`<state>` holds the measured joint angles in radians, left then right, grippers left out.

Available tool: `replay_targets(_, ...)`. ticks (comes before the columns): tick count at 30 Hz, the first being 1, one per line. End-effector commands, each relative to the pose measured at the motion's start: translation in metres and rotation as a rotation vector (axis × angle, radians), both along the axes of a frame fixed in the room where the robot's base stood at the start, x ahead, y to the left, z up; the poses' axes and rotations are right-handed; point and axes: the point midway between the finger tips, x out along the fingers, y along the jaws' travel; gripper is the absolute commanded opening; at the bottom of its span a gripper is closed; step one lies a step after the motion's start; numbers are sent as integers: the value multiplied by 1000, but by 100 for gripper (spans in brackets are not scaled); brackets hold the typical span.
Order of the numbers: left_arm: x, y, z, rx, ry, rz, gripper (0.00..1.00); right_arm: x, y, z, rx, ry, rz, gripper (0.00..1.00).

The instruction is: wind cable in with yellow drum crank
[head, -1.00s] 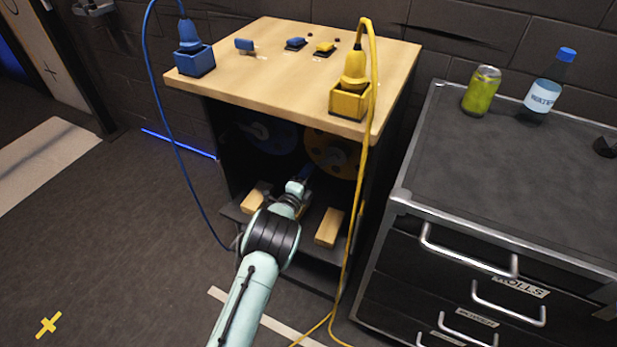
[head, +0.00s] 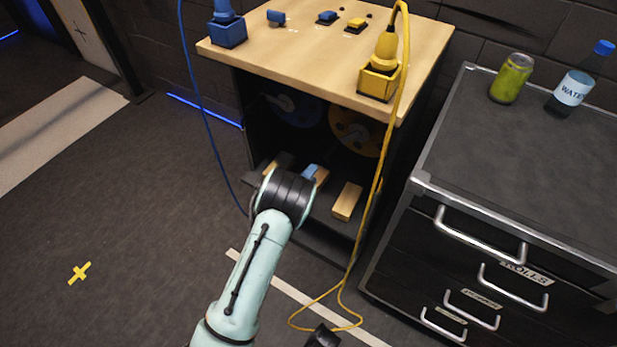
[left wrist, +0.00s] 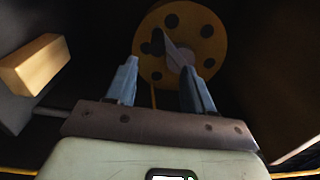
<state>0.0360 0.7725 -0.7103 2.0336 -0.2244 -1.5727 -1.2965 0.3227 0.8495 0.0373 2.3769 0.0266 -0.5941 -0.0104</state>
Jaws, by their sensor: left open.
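The yellow drum (head: 357,132) sits inside the dark cabinet, upper right, below the wooden top. In the left wrist view the yellow drum (left wrist: 205,25) is straight ahead, with a grey crank (left wrist: 178,52) at its middle. My left gripper (left wrist: 160,82) is open, its blue fingers apart, short of the drum, with the crank seen between them. In the head view my arm hides most of the gripper; a blue part (head: 312,172) shows. The yellow cable (head: 378,190) runs from the yellow plug down to a loop on the floor. My right gripper cannot be made out.
Wooden blocks (head: 347,201) stand on the cabinet's lower shelf. A blue drum (head: 292,108) is left of the yellow one. A blue cable (head: 205,125) hangs at the left. A drawer unit (head: 500,170) stands right. A dark object (head: 322,337) lies by the floor loop.

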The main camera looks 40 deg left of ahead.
Motion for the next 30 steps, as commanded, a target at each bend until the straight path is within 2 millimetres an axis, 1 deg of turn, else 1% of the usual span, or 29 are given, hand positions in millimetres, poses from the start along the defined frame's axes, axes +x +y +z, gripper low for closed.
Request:
replay_targets(3,-4,-1,0,0,1,0,53,-1,1,1,2,4,1,40)
replay_targets(11,-4,-1,-1,-3,1,0,53,-2,1,0,2,5,2,40)
replay_targets(14,-6,-1,-7,-71,-3,4,53,-2,1,1,3,6,2,40)
replay_targets(17,-11,0,-23,-273,-23,18,53,-4,2,2,4,10,4,40)
replay_targets(20,-16,-2,-39,-593,-73,40,53,-6,3,4,8,17,6,40)
replay_targets(21,-17,-3,-42,-736,-105,47,53,-8,4,5,10,20,8,40)
replay_targets(22,-17,-4,-44,-843,-130,51,53,-9,4,6,10,22,9,40)
replay_targets(25,-15,-6,-40,-1174,-224,56,53,-11,6,8,15,30,11,40)
replay_targets(27,-12,-6,-33,-1371,-288,48,53,-13,7,9,16,34,14,40)
replay_targets(30,-8,-5,-19,-1587,-364,27,53,-15,8,10,20,40,16,40)
